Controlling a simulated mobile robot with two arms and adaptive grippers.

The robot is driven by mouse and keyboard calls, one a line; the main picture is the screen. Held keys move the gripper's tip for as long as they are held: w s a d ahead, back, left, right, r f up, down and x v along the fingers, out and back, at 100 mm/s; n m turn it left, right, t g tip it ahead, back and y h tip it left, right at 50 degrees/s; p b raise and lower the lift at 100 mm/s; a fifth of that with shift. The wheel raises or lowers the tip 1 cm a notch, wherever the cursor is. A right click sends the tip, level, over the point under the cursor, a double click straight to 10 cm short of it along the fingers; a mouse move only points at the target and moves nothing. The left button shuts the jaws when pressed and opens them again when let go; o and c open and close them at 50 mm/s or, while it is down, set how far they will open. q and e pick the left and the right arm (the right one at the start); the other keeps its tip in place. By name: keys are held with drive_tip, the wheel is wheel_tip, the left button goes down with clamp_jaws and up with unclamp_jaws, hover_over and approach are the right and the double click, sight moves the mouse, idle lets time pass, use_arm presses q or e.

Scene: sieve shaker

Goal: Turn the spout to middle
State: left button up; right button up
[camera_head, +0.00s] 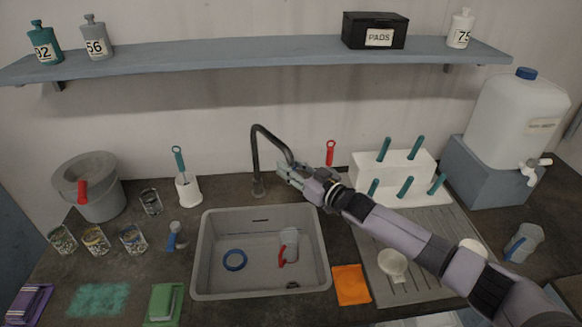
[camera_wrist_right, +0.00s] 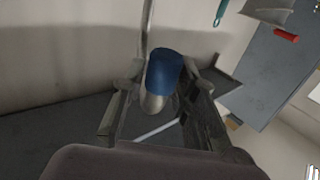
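The dark curved spout (camera_head: 256,150) rises from its base behind the sink (camera_head: 199,262). Its arch reaches toward the right side of the sink, and its end is hidden behind my right gripper in the head view. My right gripper (camera_head: 284,170) is at the spout's end, above the sink's back right edge. In the right wrist view, a blue collar (camera_wrist_right: 164,70) on the grey spout end stands between the two spread fingers of the gripper (camera_wrist_right: 160,82). Narrow gaps seem to show on both sides. My left gripper is not in view.
A red-handled tool (camera_head: 330,151) and a white rack (camera_head: 367,160) with teal handles stand behind my right arm. A teal-handled brush (camera_head: 178,158) stands left of the spout.

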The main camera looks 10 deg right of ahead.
clamp_jaws()
idle(0.3)
